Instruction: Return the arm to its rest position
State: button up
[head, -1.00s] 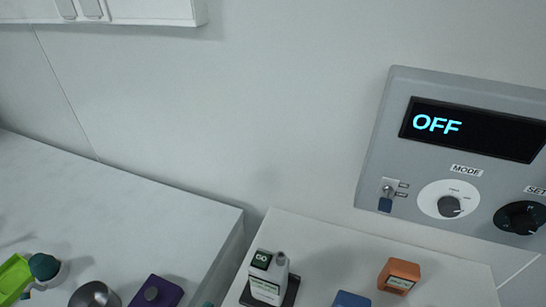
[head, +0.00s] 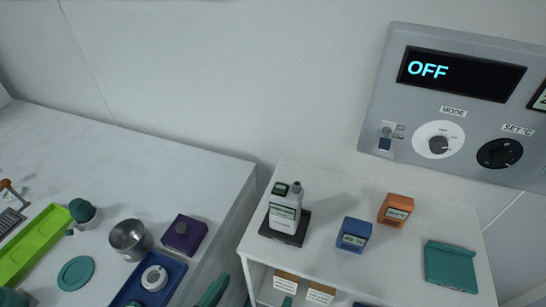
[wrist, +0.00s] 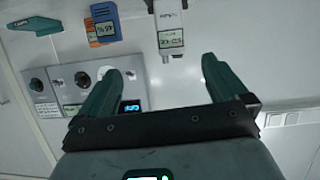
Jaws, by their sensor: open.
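My gripper (wrist: 160,85) is open in the wrist view, its two green fingers spread wide with nothing between them. A part of my arm shows at the bottom edge of the head view. In the wrist view, the grey control panel (wrist: 52,92) appears upside down behind the left finger. The same panel (head: 385,85) is on the wall in the head view, its display reading OFF.
A white shelf unit (head: 300,250) holds a white bottle device (head: 285,212), a blue box (head: 354,234), an orange box (head: 396,209) and a teal box (head: 450,266). The left counter (head: 160,165) holds a green tray (head: 32,245), metal cup (head: 130,238) and purple box (head: 185,234).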

jog(key=w+d+f+n+g, duration=0.1)
jog(key=d+f+g, duration=0.4)
jog(key=d, duration=0.4)
jog(key=w+d+f+n+g, duration=0.1)
jog(key=d+f+g, duration=0.1)
jog(key=d+f, duration=0.65)
jog(key=s+d+f+g+y, duration=0.2)
jog(key=s+d+f, duration=0.2)
jog(key=s+d, duration=0.2)
jog(key=s+d+f+n+g+y, duration=0.1)
jog(key=s+d+f+g+y, duration=0.1)
jog(key=s+d, duration=0.4)
jog(key=shift+d+f+g+y, duration=0.35)
jog(key=shift+d+f, duration=0.2)
jog(key=shift+f, duration=0.35)
